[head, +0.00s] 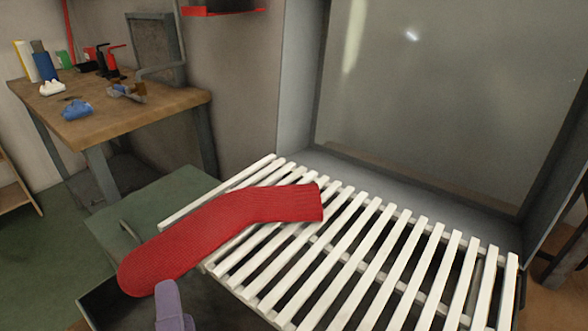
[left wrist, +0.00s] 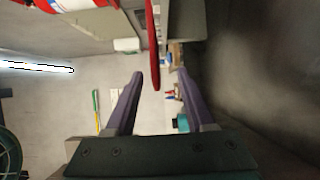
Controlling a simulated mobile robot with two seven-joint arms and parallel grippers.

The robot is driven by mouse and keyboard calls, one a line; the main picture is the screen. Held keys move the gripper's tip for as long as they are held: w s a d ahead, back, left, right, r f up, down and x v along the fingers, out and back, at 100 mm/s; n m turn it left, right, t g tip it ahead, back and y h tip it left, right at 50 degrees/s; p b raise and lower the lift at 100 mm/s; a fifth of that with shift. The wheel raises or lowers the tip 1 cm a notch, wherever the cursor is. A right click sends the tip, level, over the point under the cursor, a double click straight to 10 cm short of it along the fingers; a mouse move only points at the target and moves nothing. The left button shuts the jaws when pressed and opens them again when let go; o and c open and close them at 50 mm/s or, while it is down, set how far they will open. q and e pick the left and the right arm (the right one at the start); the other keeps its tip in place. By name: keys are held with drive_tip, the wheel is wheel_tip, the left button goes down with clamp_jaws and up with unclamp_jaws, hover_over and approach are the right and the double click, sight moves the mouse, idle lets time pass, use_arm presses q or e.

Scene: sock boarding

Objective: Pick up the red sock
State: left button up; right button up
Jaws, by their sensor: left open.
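The red sock (head: 225,230) lies across the white slatted rack (head: 385,265) in the head view. Its cuff end is on the slats and its rounded toe end sticks out past the rack's left edge. My left gripper (head: 173,303) shows as a purple finger at the bottom, just below the toe end. In the left wrist view, my left gripper (left wrist: 160,80) has its two purple fingers apart. A thin red strip (left wrist: 154,45), which looks like the sock edge-on, reaches down into the gap between the fingertips. I cannot tell whether either finger touches it. My right gripper is out of view.
A wooden workbench (head: 150,118) with bottles, tools and a blue item (head: 76,110) stands at the back left. A green cabinet top (head: 165,190) is beside the rack. A large grey panel (head: 430,100) rises behind the rack. The slats right of the sock are bare.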

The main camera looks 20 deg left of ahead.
sight(161, 236)
use_arm(q)
drive_tip(key=shift+x, duration=1.05)
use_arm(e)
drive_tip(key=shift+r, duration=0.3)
use_arm(q)
drive_tip(key=x, duration=0.2)
drive_tip(key=r+p+x, duration=0.1)
drive_tip(key=x, duration=0.1)
drive_tip(key=shift+a, duration=0.4)
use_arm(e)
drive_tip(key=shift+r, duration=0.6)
use_arm(q)
drive_tip(key=shift+w+a+f, duration=0.1)
drive_tip(key=shift+w+a, duration=0.15)
drive_tip(key=shift+w, duration=0.15)
clamp_jaws()
